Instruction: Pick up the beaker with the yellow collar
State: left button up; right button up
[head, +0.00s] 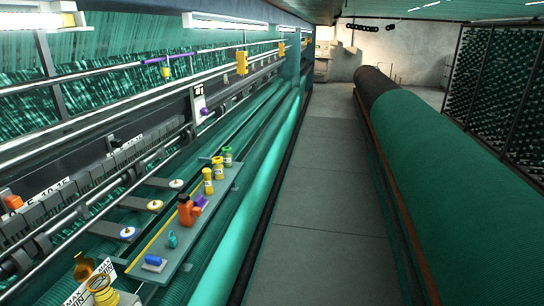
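At the lower left, a small vessel with yellow rings (103,290) stands at the near end of the machine by white printed labels. It may be the beaker with the yellow collar, but it is too small to be sure. An amber vessel (84,266) stands just behind it. Two yellow containers with pale labels, one nearer (208,181) and one farther (218,168), stand upright on the narrow grey-green shelf (190,248). Neither of my grippers is in view.
The shelf also holds a green container (228,156), an orange bottle (186,212), a purple item (201,203), a teal item (172,240) and a blue block (153,260). A clear grey aisle (318,210) runs between the machine and a large green netting roll (450,170).

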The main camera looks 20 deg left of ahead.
aim_at(216, 162)
jog(key=i, duration=1.4)
jog(key=u, duration=0.3)
